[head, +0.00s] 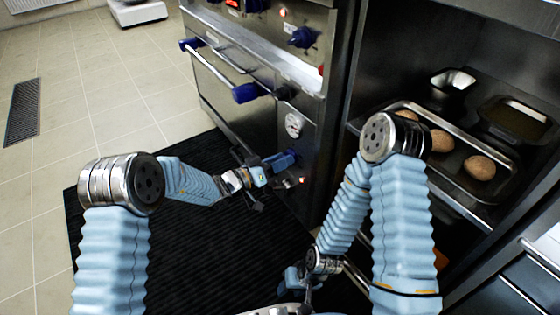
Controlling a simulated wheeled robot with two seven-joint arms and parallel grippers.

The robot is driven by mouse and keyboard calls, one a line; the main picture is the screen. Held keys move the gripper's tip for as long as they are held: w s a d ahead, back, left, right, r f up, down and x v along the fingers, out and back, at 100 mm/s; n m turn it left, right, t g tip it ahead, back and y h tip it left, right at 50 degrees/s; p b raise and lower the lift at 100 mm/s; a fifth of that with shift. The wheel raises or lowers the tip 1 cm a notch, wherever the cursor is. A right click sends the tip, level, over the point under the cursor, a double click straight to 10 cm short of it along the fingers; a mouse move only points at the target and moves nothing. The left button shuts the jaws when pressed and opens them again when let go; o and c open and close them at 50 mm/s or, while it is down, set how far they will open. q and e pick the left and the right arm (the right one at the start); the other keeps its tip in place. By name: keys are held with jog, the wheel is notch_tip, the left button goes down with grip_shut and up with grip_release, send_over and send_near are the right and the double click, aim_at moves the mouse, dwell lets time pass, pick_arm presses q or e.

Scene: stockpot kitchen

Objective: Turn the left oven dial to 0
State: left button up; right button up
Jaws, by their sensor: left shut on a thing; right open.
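My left gripper (264,170) reaches from the left to the lower right part of the steel oven front (310,103). It is shut on a blue dial (284,158) below a round white gauge (293,125). The fingertips are small here, and the dial's marks and setting cannot be read. Another blue dial (302,37) sits higher on the front, apart from my grippers. My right gripper (303,290) is low in the middle of the view, open and away from the oven, partly hidden by its own arm.
A steel shelf unit at right holds a tray (457,195) of several round brown buns, a metal pot (453,83) and a dark pan (514,117). An oven bar handle (215,67) juts out at left. The black floor mat (190,262) looks clear.

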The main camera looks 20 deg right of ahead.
pick_arm(q)
jog(key=shift+n, duration=0.3)
jog(key=m+p, duration=1)
jog(key=m, duration=1.4)
jog(key=shift+f+m, duration=0.15)
jog(key=shift+m, duration=0.25)
dwell(1.8)
dwell(0.6)
